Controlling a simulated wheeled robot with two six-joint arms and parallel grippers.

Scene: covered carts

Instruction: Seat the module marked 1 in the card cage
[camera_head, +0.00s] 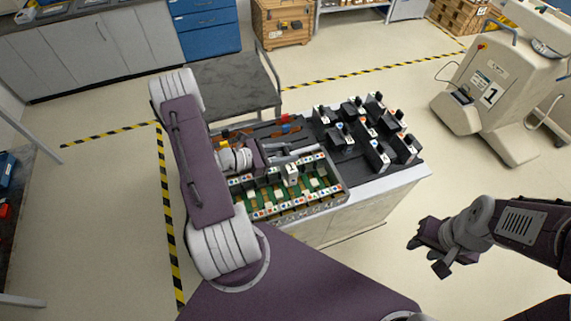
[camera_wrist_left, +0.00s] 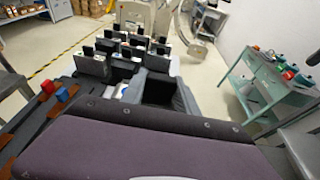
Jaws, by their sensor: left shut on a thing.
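The card cage (camera_head: 335,198) is a green-floored tray with rows of small coloured, numbered tags, along the near side of the cart. A module with a white face marked 1 (camera_head: 291,172) stands upright over the cage's middle. My left gripper (camera_head: 300,155) reaches across from the left, just behind that face, and is shut on this module; the grip itself is largely hidden. In the left wrist view my gripper's dark body fills the bottom, and the module's marked face does not show. I cannot tell how deep the module is. My right gripper (camera_head: 428,256) is open and empty, right of the cart.
Several black modules with white faces (camera_head: 377,155) stand in a dark rack on the cart's right; they also show in the left wrist view (camera_wrist_left: 92,63). A grey cart (camera_head: 235,85) stands behind. Floor is free at right.

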